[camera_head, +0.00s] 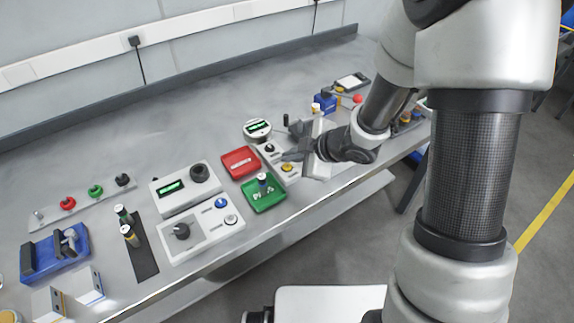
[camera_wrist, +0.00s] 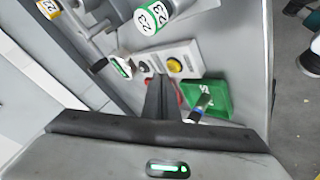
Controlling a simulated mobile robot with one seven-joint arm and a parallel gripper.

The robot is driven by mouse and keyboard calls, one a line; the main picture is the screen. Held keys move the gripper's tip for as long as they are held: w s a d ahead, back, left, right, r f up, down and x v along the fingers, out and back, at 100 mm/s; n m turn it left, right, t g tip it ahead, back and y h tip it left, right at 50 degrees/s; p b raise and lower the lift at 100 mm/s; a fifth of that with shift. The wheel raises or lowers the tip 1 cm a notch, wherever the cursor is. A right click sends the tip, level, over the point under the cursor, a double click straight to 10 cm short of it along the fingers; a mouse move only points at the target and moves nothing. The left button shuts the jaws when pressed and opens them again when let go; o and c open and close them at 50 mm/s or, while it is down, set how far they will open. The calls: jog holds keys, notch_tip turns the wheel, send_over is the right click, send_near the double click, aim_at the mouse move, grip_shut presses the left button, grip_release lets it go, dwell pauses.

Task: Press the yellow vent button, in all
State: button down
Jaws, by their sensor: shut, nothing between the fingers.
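The yellow button (camera_head: 287,168) sits on a light grey panel (camera_head: 293,178) near the table's front edge, with a black knob (camera_head: 269,148) behind it. In the wrist view the yellow button (camera_wrist: 174,65) is in plain sight beyond my fingers. My gripper (camera_head: 288,155) is shut and empty. It is close to the panel, between the knob and the button in the head view. In the wrist view the closed fingertips (camera_wrist: 160,78) appear just below the button. I cannot tell how high they are above the panel.
A red tray (camera_head: 241,175) and a green tray (camera_head: 280,193) with a vial (camera_head: 263,183) lie left of the panel. Control boxes with a display (camera_head: 170,187) and a blue button (camera_head: 221,202) are further left. The back of the table is clear.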

jog(key=shift+f+b, duration=0.35)
jog(key=shift+f, duration=0.1)
jog(key=shift+f+b, duration=0.3)
jog(key=shift+f, duration=0.1)
dwell(0.5)
jog(key=shift+r, duration=0.1)
jog(key=shift+r+p, duration=0.75)
jog(key=shift+p, duration=0.05)
notch_tip(320, 180, up, 5)
jog(key=p, duration=0.4)
jog(key=shift+p, duration=0.4)
dwell(0.5)
